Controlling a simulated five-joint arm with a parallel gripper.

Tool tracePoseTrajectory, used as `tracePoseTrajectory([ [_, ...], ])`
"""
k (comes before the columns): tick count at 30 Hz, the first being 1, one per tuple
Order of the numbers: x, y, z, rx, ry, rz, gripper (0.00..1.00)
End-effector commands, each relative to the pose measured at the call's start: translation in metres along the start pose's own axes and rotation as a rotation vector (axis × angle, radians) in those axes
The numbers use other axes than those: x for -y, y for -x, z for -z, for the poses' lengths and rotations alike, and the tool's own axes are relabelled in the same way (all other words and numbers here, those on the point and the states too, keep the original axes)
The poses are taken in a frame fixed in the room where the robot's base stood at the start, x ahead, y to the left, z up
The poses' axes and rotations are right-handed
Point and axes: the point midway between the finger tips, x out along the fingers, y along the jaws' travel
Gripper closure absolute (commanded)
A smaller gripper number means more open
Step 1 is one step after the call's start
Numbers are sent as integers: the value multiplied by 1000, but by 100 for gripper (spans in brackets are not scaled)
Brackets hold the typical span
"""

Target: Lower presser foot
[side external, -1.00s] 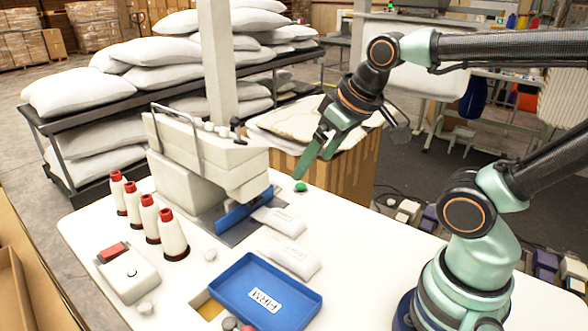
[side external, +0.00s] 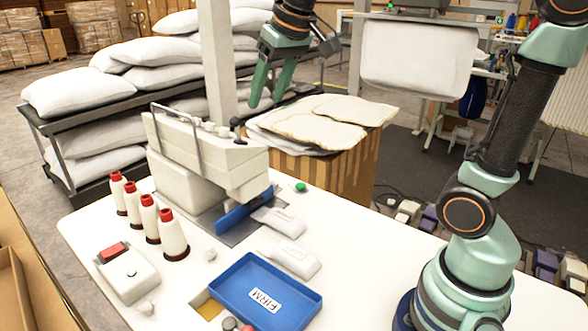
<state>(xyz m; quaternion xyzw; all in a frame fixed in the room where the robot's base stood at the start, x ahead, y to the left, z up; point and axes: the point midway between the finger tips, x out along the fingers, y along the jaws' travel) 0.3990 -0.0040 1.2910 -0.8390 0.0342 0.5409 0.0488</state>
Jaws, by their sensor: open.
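The cream sewing machine (side external: 190,180) stands on the white table (side external: 375,262). A black-knobbed lever (side external: 236,127) sticks up at the right end of its top. A blue part (side external: 240,212) lies along the machine's lower right, over a grey plate. I cannot make out the presser foot itself. My gripper (side external: 265,103) hangs in the air above and to the right of the machine head, pointing down. Its green fingers are apart with nothing between them. Its fingertips are close to the lever in the picture, but apart from it.
White packets (side external: 280,222) lie right of the machine. A blue FIRM tray (side external: 309,297) is in front. Several red-topped thread cones (side external: 172,240) stand left. A green button (side external: 300,187) sits at the back edge. A carton with flat covers (side external: 340,165) stands behind.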

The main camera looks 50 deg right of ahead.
Motion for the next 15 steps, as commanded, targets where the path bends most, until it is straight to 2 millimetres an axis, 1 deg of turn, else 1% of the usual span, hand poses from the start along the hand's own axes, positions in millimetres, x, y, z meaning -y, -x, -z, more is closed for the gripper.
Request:
tracePoseTrajectory([
  [1,1,-2,16,10,-12,-2,40],
  [3,2,-2,34,19,-30,-4,40],
  [6,4,-4,53,27,-48,-5,40],
  [10,4,-6,67,34,-63,-7,40],
  [15,4,-13,71,37,-68,-8,40],
])
